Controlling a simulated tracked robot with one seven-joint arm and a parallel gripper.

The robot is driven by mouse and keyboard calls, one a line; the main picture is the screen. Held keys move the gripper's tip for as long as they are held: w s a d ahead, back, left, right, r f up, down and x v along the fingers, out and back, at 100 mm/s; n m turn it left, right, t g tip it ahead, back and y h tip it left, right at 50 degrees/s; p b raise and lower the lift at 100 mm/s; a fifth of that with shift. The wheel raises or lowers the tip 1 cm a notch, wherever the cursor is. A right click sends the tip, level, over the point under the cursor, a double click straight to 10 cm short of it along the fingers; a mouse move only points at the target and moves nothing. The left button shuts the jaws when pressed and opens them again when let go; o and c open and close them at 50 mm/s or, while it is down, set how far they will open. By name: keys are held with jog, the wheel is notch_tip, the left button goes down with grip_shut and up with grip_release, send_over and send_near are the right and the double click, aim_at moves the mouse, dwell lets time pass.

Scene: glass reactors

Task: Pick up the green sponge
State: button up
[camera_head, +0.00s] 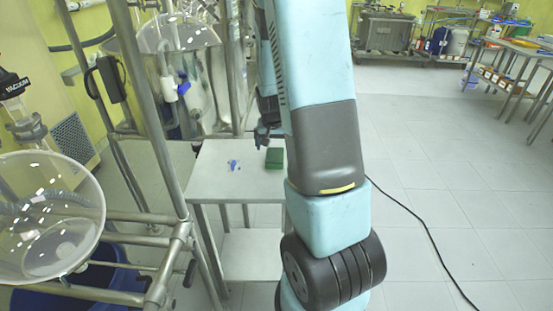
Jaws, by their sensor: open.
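The green sponge (274,158) is a small dark green block on a small pale table (212,182). It lies near the table's right side, partly bordered by my arm in the picture. My gripper (262,141) is small and dark in this view. It shows just left of my arm, above the tabletop and up and left of the sponge in the picture. It is open and appears apart from the sponge. Part of it and of the wrist is hidden behind my arm.
Small blue items (233,165) lie left of the sponge. Glass reactors in a metal frame (150,120) stand close on the left. A black cable (425,230) crosses the floor on the right.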

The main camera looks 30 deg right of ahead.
aim_at(275, 155)
jog(key=shift+s+x, duration=0.15)
jog(key=shift+x, duration=1.35)
jog(key=shift+s+x, duration=0.2)
jog(key=shift+x, duration=1.35)
jog(key=shift+f, duration=0.1)
jog(key=shift+c, duration=0.3)
jog(key=c, duration=1.1)
jog(key=shift+o, duration=0.2)
